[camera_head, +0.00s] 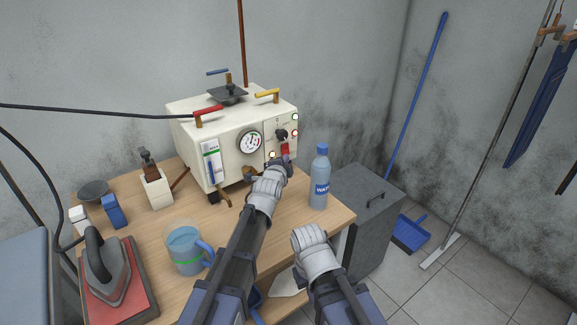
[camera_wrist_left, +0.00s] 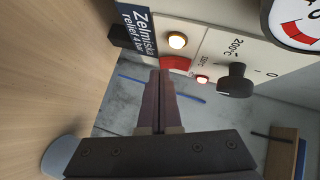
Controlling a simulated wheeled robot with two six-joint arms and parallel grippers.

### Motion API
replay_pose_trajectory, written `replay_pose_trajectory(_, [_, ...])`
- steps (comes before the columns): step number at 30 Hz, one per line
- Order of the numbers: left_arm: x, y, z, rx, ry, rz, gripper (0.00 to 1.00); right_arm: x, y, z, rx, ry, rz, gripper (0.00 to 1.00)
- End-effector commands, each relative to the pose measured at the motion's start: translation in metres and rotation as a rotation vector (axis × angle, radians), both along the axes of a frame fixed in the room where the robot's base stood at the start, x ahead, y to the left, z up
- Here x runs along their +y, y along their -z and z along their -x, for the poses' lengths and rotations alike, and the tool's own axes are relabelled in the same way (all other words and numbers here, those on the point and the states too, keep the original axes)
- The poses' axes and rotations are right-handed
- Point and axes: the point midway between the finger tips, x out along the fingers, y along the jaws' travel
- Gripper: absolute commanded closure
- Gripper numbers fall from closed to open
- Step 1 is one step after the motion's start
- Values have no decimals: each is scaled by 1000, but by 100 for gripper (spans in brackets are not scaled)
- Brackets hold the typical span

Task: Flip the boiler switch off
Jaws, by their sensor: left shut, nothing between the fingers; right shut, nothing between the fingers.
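The boiler (camera_head: 225,150) is a cream box on the wooden table, with a gauge and a control panel on its front. Its red switch (camera_head: 285,148) is low on the panel, next to a lit amber lamp (camera_head: 272,154). The red switch also shows in the left wrist view (camera_wrist_left: 176,63), partly hidden by my fingertips. My left gripper (camera_head: 285,162) is shut and empty, its fingertips (camera_wrist_left: 160,74) at the lower edge of the switch; I cannot tell whether they touch. My right gripper (camera_head: 308,236) is shut and empty, in front of the table's right edge.
A black knob (camera_wrist_left: 236,80) sits beside the switch. A blue water bottle (camera_head: 320,178) stands right of my left gripper. A jug (camera_head: 185,248) and an iron (camera_head: 106,268) stand at the left on the table (camera_head: 240,232). A grey cabinet (camera_head: 370,225) is at the right.

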Motion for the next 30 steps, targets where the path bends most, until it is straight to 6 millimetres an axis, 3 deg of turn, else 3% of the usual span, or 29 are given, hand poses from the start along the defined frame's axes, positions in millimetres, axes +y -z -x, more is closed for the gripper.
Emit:
replay_pose_trajectory(14, [3, 2, -4, 0, 0, 0, 100, 0, 2, 0, 0, 0, 0, 100])
replay_pose_trajectory(18, [7, 12, -9, 1, -1, 2, 100, 0, 12, 0, 0, 0, 0, 100])
replay_pose_trajectory(30, [6, 9, 1, 0, 0, 0, 100, 0, 9, 0, 0, 0, 0, 100])
